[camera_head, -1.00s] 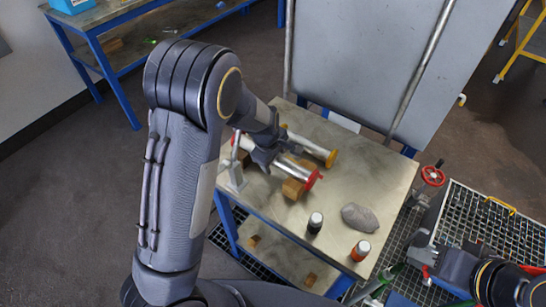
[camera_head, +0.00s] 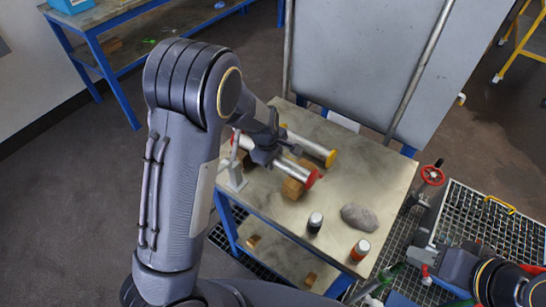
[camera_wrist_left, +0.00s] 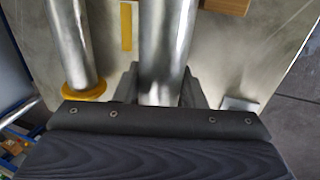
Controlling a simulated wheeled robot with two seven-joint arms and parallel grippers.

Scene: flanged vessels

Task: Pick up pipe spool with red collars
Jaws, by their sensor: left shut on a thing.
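The pipe spool with red collars (camera_head: 292,168) is a silver tube lying slantwise on the table, with a red collar at its right end. My left gripper (camera_head: 271,150) is shut around the tube, left of the wooden block near its right end. In the left wrist view the tube (camera_wrist_left: 165,45) runs between the two fingers. I cannot tell whether the spool is clear of its support. My right gripper (camera_head: 426,260) is at the lower right, partly hidden against my arm, and its jaws are unclear.
A spool with yellow collars (camera_head: 311,145) lies close behind, roughly parallel. A wooden block (camera_head: 293,188) is under the red-collared spool. A grey metal stand (camera_head: 235,178) is at the left.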

